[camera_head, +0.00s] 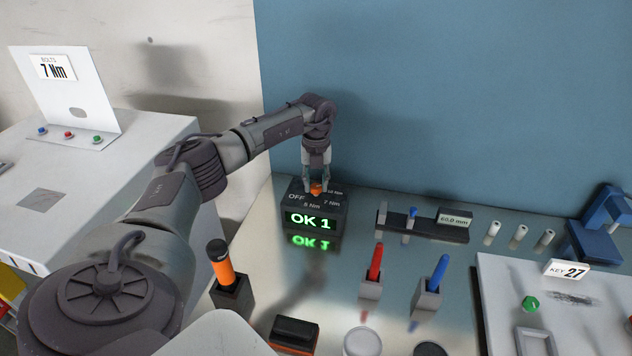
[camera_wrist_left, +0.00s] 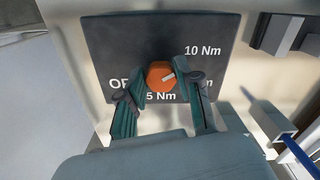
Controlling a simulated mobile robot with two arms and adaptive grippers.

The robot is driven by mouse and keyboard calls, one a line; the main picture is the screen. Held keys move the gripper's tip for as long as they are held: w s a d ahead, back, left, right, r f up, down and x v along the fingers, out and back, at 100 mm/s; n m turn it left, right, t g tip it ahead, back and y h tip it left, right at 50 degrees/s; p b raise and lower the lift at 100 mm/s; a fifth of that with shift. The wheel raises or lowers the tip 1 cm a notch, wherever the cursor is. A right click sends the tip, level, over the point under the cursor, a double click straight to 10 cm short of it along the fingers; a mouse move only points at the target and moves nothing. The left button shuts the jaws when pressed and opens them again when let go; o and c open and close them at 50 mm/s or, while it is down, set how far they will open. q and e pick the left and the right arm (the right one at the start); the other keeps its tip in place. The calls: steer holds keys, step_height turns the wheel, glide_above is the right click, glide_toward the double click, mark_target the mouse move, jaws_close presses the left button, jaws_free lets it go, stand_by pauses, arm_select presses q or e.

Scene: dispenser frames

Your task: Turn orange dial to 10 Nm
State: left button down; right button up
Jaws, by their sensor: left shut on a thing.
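The orange dial (camera_head: 316,188) sits on top of a dark box (camera_head: 318,208) whose front display reads "OK 1" in green. My left gripper (camera_head: 316,184) comes from above and is shut on the dial. My right gripper is not in view.
An orange-handled tool (camera_head: 220,262) stands in a holder left of the box. Red (camera_head: 375,262) and blue (camera_head: 437,273) tools stand in front right. A rack (camera_head: 425,224) lies to the right.

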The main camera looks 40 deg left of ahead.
mark_target(316, 185)
arm_select(q)
steer(key=c, duration=0.8)
jaws_free()
step_height(316, 185, up, 12)
steer(key=shift+r, duration=0.1)
stand_by(0.3)
